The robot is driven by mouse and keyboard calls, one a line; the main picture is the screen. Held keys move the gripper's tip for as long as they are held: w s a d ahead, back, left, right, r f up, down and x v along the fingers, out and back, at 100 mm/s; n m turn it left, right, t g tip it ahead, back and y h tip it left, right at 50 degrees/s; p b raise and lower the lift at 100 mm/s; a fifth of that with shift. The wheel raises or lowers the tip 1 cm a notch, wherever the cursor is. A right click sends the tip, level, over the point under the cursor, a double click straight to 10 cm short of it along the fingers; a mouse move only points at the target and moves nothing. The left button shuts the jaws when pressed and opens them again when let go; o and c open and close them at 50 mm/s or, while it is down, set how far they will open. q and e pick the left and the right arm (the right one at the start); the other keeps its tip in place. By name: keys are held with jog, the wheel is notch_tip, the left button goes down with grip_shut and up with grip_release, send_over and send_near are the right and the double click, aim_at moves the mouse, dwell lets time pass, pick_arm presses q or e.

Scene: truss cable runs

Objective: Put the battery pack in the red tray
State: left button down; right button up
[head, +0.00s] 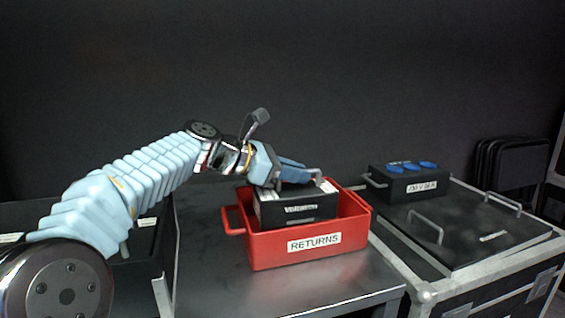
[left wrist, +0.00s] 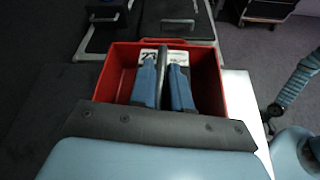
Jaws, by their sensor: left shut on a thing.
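The battery pack (head: 297,209) is a black box with a pale top, a white label on its front and a grey handle on top. It sits within the walls of the red tray (head: 262,252), labelled RETURNS, with its upper part above the rim; whether it touches the tray floor is hidden. My left gripper (head: 312,176) is shut on the pack's handle, above the tray. In the left wrist view, the blue fingers (left wrist: 163,88) close on the handle over the red tray (left wrist: 209,66). My right gripper is not in view.
The tray stands on a grey metal table (head: 205,265). To the right, a black box with blue sockets (head: 408,183) stands on a black flight case (head: 470,240) with raised metal handles. Black cases (head: 140,240) lie at the left. Bare table is left of the tray.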

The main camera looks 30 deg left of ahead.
aim_at(291, 188)
pick_arm(q)
jog(key=shift+w+f, duration=0.5)
notch_tip(291, 188, down, 3)
jog(key=shift+w+d+f+b, duration=0.1)
jog(key=shift+f+b, duration=0.1)
jog(key=shift+b, duration=0.3)
jog(key=c, duration=1.1)
grip_release()
jog(key=shift+f, duration=0.1)
jog(key=v, duration=1.2)
